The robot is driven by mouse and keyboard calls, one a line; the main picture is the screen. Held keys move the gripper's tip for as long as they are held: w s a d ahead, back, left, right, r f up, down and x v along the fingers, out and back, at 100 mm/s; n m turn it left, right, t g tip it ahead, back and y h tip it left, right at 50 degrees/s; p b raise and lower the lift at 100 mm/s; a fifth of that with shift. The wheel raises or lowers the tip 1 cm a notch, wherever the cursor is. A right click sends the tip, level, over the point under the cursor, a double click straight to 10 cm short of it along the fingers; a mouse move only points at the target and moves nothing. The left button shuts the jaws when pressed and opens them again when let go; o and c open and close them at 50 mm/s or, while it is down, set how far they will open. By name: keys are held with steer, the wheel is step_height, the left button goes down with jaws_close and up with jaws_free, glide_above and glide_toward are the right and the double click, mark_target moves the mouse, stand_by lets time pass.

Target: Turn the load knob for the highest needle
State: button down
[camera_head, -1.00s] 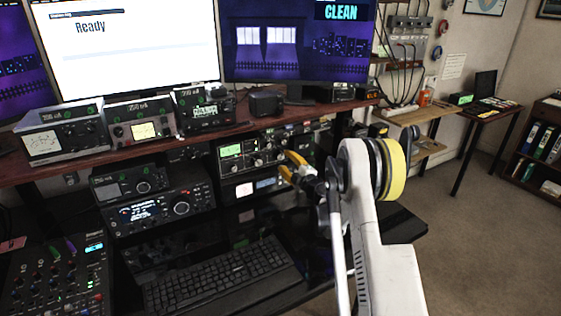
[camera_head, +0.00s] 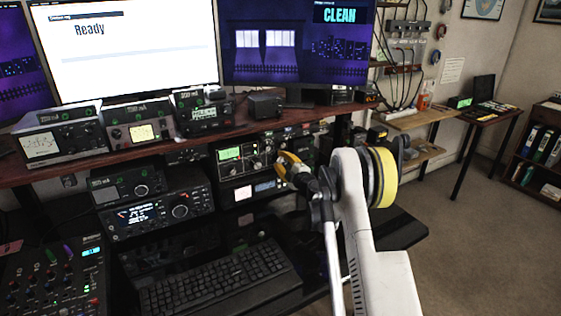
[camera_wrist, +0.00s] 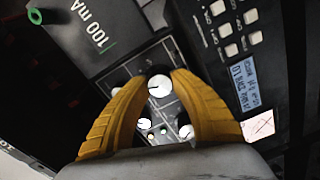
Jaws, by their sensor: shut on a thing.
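My gripper (camera_head: 284,164) has yellow fingers and is at the front of the tuner (camera_head: 232,170), a dark unit with a lit green display under the shelf. In the wrist view, my gripper (camera_wrist: 160,78) has its fingers on either side of a white knob (camera_wrist: 159,86) with a dark pointer line, and is shut on it. More white knobs (camera_wrist: 186,131) lie lower on the same panel. I cannot read any label that says which knob is load. The fingers hide part of the tuner front in the head view, and I cannot make out a needle position.
A unit marked 100 mA (camera_wrist: 88,30) and a panel with buttons and a lit text display (camera_wrist: 238,84) flank the knob closely. A radio (camera_head: 160,210) stands left of the tuner, and a keyboard (camera_head: 220,280) lies below. The screen (camera_head: 340,12) reads CLEAN.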

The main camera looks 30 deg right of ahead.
steer(key=shift+n, duration=2.8)
steer(key=c, duration=1.3)
jaws_free()
steer(key=s, duration=1.2)
steer(key=shift+d, duration=0.25)
